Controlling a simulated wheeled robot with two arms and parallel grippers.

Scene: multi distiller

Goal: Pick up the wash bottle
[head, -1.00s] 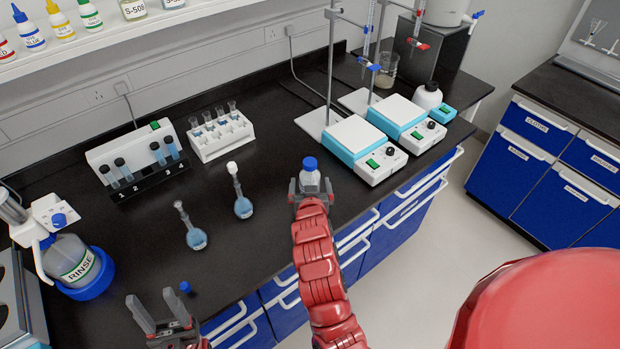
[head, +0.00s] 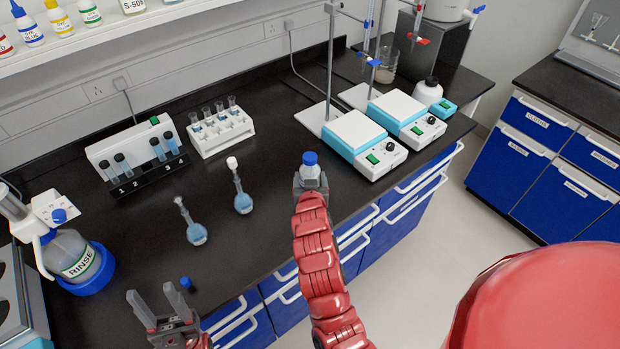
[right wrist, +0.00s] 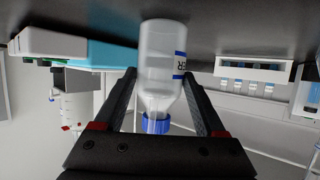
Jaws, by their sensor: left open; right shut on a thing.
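The wash bottle, which I take to be the bottle labelled RINSE (head: 72,252), stands in a blue ring holder at the left of the bench, with a white spout. My left gripper (head: 152,308) is open and empty at the front left edge, to the right of and nearer than that bottle. My right gripper (head: 311,186) is shut on a small clear bottle with a blue cap (head: 310,158) near the bench's front edge. In the right wrist view this bottle (right wrist: 161,65) shows upside down between the fingers, its label partly hidden and ending in "ER".
Two stoppered flasks (head: 197,234) (head: 243,202) stand mid-bench. A loose blue cap (head: 186,283) lies near my left gripper. Two stirrer plates (head: 357,133) (head: 405,112) stand at the right. Tube racks (head: 150,172) (head: 222,134) are at the back.

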